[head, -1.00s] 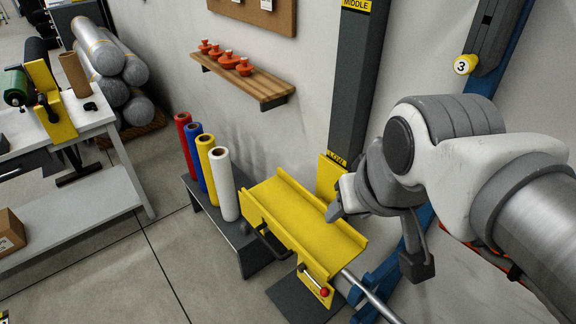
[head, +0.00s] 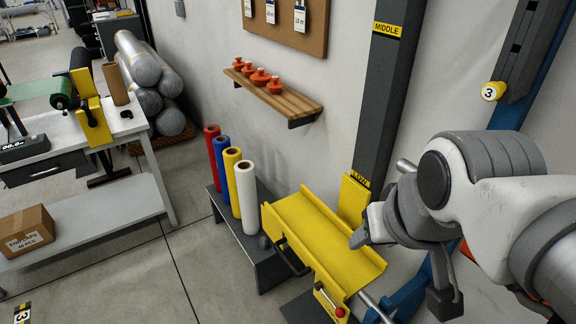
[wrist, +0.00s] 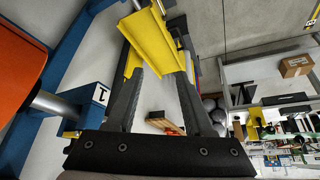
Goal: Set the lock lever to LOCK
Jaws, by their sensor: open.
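The lock lever (head: 330,302) is a short grey rod with a red knob (head: 339,311). It sits on the yellow end plate at the near end of the yellow trough-shaped carriage (head: 318,240), at the bottom of the head view. Its LOCK marking cannot be read. My gripper (head: 362,236) is above the right side of the carriage, apart from the lever. In the wrist view, my gripper's two dark fingers (wrist: 160,85) stand apart with nothing held between them, and the yellow carriage (wrist: 155,50) shows beyond them.
A dark post (head: 385,100) marked MIDDLE rises behind the carriage. A low grey stand (head: 262,265) with several coloured rolls is left of it. A wall shelf (head: 285,100) holds orange knobbed items. A white workbench (head: 105,205) is far left, with open floor between.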

